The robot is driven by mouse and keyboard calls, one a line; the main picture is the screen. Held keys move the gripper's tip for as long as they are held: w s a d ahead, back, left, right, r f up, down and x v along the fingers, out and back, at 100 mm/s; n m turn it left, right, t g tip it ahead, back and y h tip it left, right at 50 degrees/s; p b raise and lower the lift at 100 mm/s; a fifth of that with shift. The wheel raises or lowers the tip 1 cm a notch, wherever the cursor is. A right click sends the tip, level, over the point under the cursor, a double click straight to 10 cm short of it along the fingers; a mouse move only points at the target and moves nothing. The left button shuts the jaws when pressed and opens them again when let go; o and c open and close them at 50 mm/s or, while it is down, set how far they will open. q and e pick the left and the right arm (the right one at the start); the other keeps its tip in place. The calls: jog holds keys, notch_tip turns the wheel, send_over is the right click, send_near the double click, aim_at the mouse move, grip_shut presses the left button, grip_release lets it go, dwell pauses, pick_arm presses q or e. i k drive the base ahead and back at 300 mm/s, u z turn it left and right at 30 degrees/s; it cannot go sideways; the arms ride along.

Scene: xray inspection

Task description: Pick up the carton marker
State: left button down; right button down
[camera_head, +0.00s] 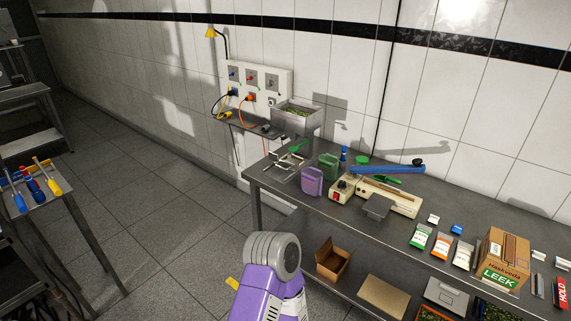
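I cannot pick out the carton marker with certainty. A small dark upright item (538,286) stands beside the cardboard carton at the right end of the steel bench (310,208), too small to identify. The carton (503,258) has a green LEEK label. A small blue-topped item (343,155) stands near the back of the bench. A purple and grey part of my own arm shows at the bottom centre, apart from the bench top. No gripper fingers show in this view.
A blue-armed sealer (388,170), green and purple containers (312,181), and seed packets (441,246) occupy the bench. A red HOLD sign (561,293) is at far right. An open box (333,261) sits on the lower shelf. A tool stand (42,186) is left; floor between is clear.

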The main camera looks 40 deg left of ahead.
aim_at(344, 149)
jog(key=u, duration=0.35)
jog(key=i, duration=1.1)
jog(key=u, duration=1.2)
jog(key=k, duration=1.3)
jog(key=u, duration=1.05)
jog(key=i, duration=1.4)
jog(key=u, duration=0.15)
